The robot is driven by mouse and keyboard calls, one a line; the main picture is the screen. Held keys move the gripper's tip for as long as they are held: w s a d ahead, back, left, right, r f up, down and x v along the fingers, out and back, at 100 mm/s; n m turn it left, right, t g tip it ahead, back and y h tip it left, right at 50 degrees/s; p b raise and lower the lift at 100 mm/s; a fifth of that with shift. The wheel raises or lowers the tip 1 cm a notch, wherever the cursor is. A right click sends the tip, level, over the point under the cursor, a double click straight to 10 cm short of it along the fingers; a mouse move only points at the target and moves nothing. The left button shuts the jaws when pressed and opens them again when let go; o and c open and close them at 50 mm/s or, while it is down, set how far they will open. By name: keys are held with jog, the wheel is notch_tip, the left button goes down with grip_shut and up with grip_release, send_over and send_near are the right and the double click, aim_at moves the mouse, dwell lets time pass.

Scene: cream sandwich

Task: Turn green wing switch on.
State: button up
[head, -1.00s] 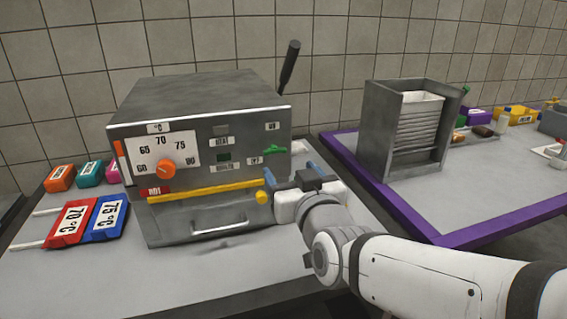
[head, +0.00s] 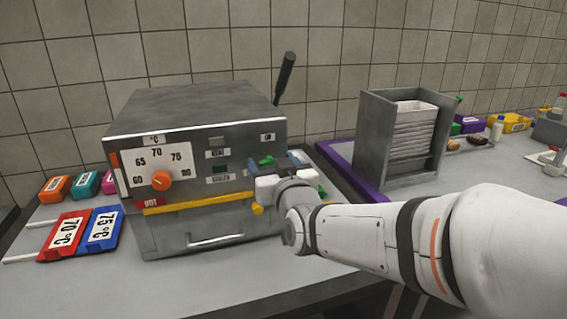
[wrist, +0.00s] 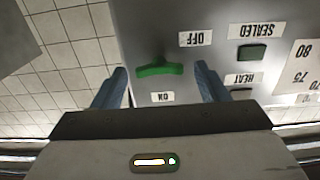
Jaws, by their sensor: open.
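The green wing switch (head: 267,160) is on the right of the grey machine's front panel, partly hidden by my gripper in the head view. In the wrist view, which is upside down, the switch (wrist: 160,69) lies roughly crosswise between an OFF label (wrist: 195,39) and an ON label (wrist: 162,97). My gripper (wrist: 160,82) is open, with one blue finger on each side of the switch and nothing held. In the head view my gripper (head: 277,167) is close in front of the panel. Whether the fingers touch the switch cannot be told.
The grey machine (head: 190,105) has an orange dial (head: 161,180), a yellow bar (head: 195,203) and a lower drawer handle (head: 215,241). Red (head: 62,235) and blue (head: 101,230) temperature tags lie left of it. A grey rack (head: 372,135) stands to the right.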

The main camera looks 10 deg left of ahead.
jog(key=shift+c, duration=0.5)
jog(key=c, duration=0.9)
jog(key=shift+f+m+b, duration=0.15)
jog(key=shift+m+b, duration=0.15)
jog(key=shift+b, duration=0.3)
jog(key=m+b, duration=1.7)
jog(key=shift+w+d+f, duration=0.1)
jog(key=shift+w+d, duration=0.05)
jog(key=shift+d, duration=0.05)
jog(key=shift+m, duration=0.3)
